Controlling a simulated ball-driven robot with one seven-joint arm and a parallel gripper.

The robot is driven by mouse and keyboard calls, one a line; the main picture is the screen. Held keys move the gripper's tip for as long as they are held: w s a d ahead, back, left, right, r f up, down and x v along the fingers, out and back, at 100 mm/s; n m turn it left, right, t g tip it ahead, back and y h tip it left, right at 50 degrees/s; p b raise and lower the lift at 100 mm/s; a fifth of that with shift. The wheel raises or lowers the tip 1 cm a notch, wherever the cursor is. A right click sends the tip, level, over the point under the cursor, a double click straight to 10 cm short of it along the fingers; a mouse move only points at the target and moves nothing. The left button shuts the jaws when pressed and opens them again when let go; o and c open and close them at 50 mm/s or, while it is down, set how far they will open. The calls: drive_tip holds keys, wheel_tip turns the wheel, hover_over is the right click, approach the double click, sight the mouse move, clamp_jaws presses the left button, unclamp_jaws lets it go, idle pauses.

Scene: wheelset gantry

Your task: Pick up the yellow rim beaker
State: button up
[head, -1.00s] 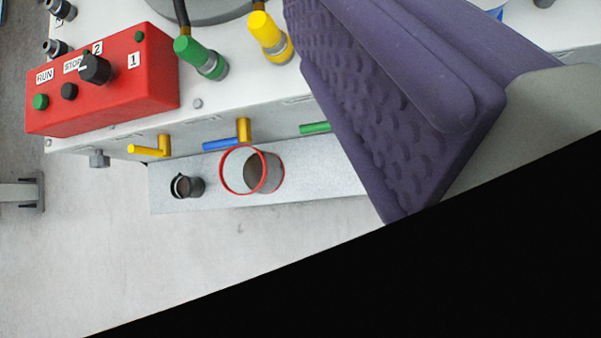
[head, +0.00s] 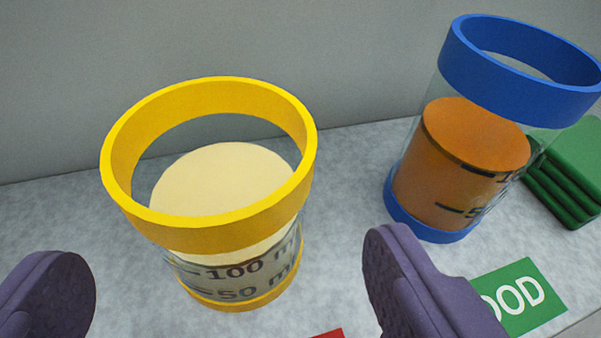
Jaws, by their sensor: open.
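The yellow rim beaker (head: 222,230) stands upright on a grey speckled surface, left of centre. It is clear, with a yellow rim and base, black markings reading 100 and 50 ml, and a pale cream content. My gripper (head: 232,285) is open. Its two purple fingers show at the lower left and lower right, one to each side of the beaker and nearer the camera. Neither finger is seen touching the beaker.
A blue rim beaker (head: 515,75) with orange-brown content stands to the right. Green stacked blocks (head: 570,170) lie at the right edge. A green label (head: 520,298) ending in "OOD" and a red label (head: 330,334) are in front. A grey wall (head: 250,50) rises behind.

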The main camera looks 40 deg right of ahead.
sight(226, 280)
drive_tip(key=b+x, duration=0.1)
drive_tip(key=x, duration=0.1)
drive_tip(key=b+x, duration=0.2)
drive_tip(key=x, duration=0.1)
drive_tip(key=shift+a+f, duration=0.15)
drive_tip(key=shift+f, duration=0.25)
drive_tip(key=shift+w, duration=0.35)
drive_tip(key=c, duration=1.1)
drive_tip(key=shift+r, duration=0.1)
drive_tip(key=shift+r, duration=0.1)
